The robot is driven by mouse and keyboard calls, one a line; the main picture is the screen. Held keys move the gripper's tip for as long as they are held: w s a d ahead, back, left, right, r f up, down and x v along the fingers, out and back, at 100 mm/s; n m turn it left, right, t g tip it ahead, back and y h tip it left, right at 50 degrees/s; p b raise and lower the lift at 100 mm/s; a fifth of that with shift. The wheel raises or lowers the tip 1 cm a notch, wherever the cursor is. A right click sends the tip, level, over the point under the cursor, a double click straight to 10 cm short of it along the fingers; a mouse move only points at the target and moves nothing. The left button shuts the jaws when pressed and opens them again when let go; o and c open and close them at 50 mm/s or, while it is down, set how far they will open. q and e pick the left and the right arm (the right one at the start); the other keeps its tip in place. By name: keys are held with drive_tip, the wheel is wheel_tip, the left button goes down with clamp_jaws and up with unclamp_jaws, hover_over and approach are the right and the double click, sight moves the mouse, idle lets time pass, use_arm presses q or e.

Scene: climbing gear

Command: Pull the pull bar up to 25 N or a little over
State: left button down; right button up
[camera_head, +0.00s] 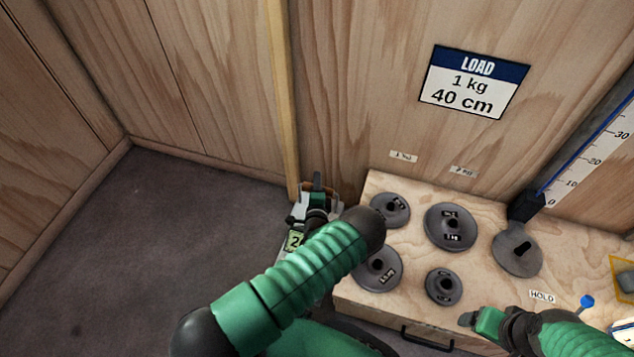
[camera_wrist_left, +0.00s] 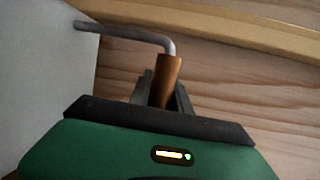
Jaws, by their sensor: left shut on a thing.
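The pull bar shows in the left wrist view as a brown handle (camera_wrist_left: 170,72) on a bent grey rod (camera_wrist_left: 128,32). My left gripper (camera_wrist_left: 163,100) is shut on the handle, with one finger on each side of it. In the head view my left gripper (camera_head: 317,190) is beside the wooden wall, partly hidden by its own arm. A small green display (camera_head: 294,240) beside the arm shows a 2; the rest of the reading is hidden. My right gripper (camera_head: 472,319) is over the front of the wooden box, and its finger gap is unclear.
A wooden box (camera_head: 365,300) carries several dark weight discs (camera_head: 450,227). A LOAD sign (camera_head: 473,82) reads 1 kg, 40 cm. A HOLD label (camera_head: 542,296) and blue knob (camera_head: 587,301) are at right. Dark floor lies left.

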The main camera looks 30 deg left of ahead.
use_arm(q)
drive_tip(key=shift+s+a+f+b, duration=0.1)
drive_tip(key=shift+a+f+b, duration=0.05)
drive_tip(key=shift+f+b, duration=0.45)
drive_tip(key=shift+a+f+b, duration=0.1)
drive_tip(key=shift+f+b, duration=0.35)
drive_tip(key=shift+f, duration=0.15)
drive_tip(key=c, duration=1.2)
unclamp_jaws()
drive_tip(key=shift+r, duration=0.1)
drive_tip(key=shift+c, duration=0.2)
drive_tip(key=shift+o, duration=0.6)
drive_tip(key=shift+d, duration=0.1)
drive_tip(key=shift+d, duration=0.1)
